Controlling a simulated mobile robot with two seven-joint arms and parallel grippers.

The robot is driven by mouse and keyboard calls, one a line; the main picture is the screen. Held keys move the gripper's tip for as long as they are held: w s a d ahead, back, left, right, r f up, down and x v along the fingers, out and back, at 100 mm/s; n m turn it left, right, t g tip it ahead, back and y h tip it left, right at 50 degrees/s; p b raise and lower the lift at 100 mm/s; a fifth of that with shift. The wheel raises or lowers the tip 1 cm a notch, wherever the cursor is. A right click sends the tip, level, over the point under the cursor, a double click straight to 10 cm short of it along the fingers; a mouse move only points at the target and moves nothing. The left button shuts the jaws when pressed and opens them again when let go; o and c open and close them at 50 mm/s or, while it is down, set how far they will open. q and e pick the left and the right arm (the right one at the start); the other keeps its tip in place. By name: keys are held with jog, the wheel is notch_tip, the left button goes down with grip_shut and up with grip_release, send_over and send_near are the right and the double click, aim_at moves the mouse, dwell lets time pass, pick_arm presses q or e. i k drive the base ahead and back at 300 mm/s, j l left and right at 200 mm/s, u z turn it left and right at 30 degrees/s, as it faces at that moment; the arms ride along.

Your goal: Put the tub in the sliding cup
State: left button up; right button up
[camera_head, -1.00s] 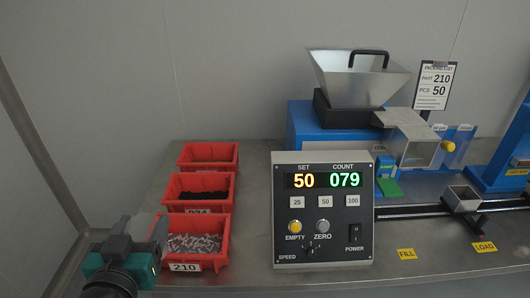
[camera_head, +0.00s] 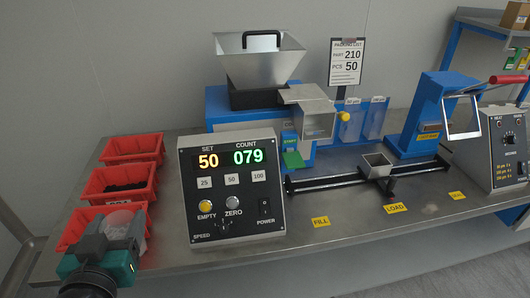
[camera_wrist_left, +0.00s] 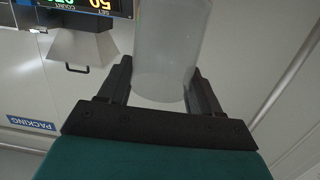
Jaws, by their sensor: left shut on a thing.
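The tub is a translucent, pale cup-like container. In the left wrist view the tub (camera_wrist_left: 170,45) sits between the two black fingers of my left gripper (camera_wrist_left: 160,92), which is shut on it. The sliding cup (camera_head: 376,163) is a small open metal square cup on the black rail (camera_head: 325,183), right of the FILL label and behind the LOAD label. It is far to the right of my gripper.
The counter box (camera_head: 232,230) reads SET 50, COUNT 079 and stands between my gripper and the rail. Red bins (camera_head: 133,148) line the left. The hopper (camera_head: 258,60) is behind. A blue press (camera_head: 430,105) and control box (camera_head: 505,150) stand right. The front table strip is clear.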

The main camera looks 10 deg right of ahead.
aim_at(374, 170)
jog(key=l+z, duration=0.2)
jog(key=l, duration=0.6)
jog(key=i+l+z, duration=0.15)
jog(key=l, duration=0.25)
jog(key=l+z, duration=0.1)
jog(key=l, duration=0.25)
jog(key=i+l+z, duration=0.1)
jog(key=i+z, duration=0.15)
jog(key=i, duration=0.5)
